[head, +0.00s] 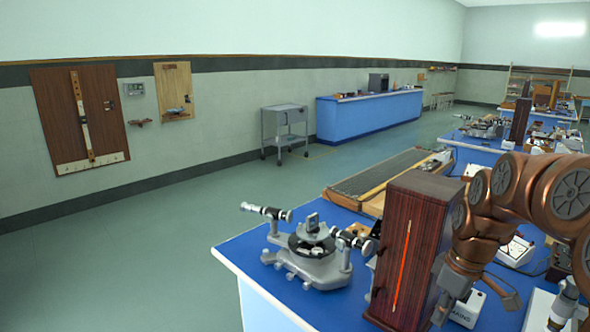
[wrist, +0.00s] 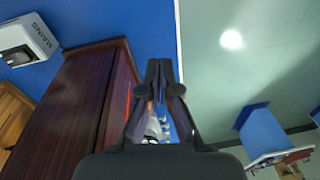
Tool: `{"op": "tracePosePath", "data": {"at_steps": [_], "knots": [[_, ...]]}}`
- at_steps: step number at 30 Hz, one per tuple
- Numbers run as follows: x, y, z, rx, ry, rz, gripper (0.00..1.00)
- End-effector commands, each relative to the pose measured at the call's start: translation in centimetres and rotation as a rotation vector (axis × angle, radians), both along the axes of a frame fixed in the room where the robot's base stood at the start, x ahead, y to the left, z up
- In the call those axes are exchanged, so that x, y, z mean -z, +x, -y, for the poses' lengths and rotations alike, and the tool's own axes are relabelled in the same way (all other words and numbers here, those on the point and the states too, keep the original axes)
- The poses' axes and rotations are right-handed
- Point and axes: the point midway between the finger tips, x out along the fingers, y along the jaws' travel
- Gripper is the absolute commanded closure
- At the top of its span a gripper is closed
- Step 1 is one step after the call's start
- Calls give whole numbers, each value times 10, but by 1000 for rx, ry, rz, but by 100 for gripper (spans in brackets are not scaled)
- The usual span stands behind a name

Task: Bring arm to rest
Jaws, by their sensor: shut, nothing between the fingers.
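My copper-coloured arm reaches in from the right edge of the head view, bent over the blue bench (head: 232,250). Its lower end comes down just right of a tall dark-wood box (head: 428,225) with a glowing orange slit. My gripper's fingers are not clearly visible there. In the wrist view my gripper (wrist: 159,72) is shut, its fingertips together and empty. The wooden box (wrist: 72,105) stands close along the left of the fingers in that view. I cannot tell whether they touch.
A grey spectrometer (head: 312,262) stands left of the box. A white MAINS unit (head: 466,312) sits right of it, also in the wrist view (wrist: 25,42). A long wooden tray (head: 375,172) lies behind. Open floor (head: 150,235) spreads left; a trolley (head: 285,128) stands by the wall.

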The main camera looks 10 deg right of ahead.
Motion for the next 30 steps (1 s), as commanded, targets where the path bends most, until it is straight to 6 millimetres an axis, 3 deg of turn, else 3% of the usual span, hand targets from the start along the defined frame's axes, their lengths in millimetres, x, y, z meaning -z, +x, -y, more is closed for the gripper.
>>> {"op": "tracePosePath", "data": {"at_steps": [1, 6, 15, 21, 24, 30], "knots": [[-3, -11, -22, 10, -3, -17, 100], [-6, -49, -76, 92, -23, -68, 100], [5, -135, -138, 291, -84, -155, 100], [17, -189, -156, 439, -127, -194, 100], [23, -207, -160, 497, -143, -208, 100], [28, -221, -161, 547, -155, -216, 100]]}}
